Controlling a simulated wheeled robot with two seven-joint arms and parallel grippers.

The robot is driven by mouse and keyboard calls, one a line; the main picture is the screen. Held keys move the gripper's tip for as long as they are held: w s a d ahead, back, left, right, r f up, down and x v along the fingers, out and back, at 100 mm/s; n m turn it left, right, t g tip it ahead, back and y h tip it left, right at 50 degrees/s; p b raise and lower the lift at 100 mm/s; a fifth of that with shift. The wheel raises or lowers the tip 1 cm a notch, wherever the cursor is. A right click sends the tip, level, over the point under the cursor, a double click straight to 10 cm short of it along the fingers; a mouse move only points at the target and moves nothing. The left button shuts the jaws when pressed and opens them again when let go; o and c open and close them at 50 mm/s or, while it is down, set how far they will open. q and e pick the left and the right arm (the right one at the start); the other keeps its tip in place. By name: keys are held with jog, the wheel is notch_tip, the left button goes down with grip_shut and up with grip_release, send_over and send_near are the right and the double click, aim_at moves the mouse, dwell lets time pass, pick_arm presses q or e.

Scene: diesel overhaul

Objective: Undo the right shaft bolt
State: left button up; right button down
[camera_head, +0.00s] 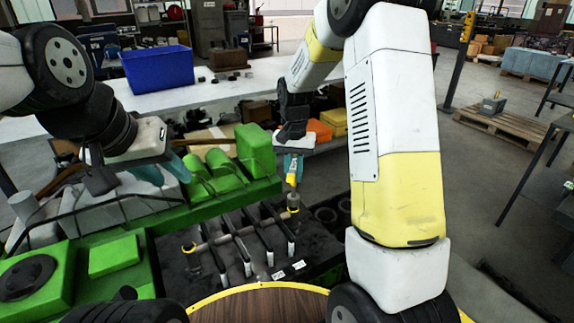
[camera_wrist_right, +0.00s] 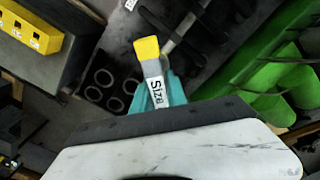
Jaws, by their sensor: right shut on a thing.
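A shaft (camera_head: 232,235) lies across the dark top of the engine block, with several levers along it. The right shaft bolt (camera_head: 294,211) is at its right end, with a yellow ring by it. My right gripper (camera_head: 293,166) is above that bolt, shut on a yellow tool (camera_head: 291,181). The tool points down toward the bolt; I cannot tell if they touch. In the right wrist view the tool (camera_wrist_right: 150,62) shows a yellow end and a white "Size" label between teal fingers. My left gripper (camera_head: 167,168) hangs empty at the left, its teal fingers apart.
Green covers (camera_head: 205,175) stand behind and left of the shaft. A blue bin (camera_head: 157,68) sits on the white bench (camera_head: 215,97) behind. A round wooden top with a yellow rim (camera_head: 257,303) is at the front. A yellow box (camera_wrist_right: 30,27) shows in the wrist view.

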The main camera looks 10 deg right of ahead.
jog(key=m, duration=1)
jog(key=shift+f, duration=0.1)
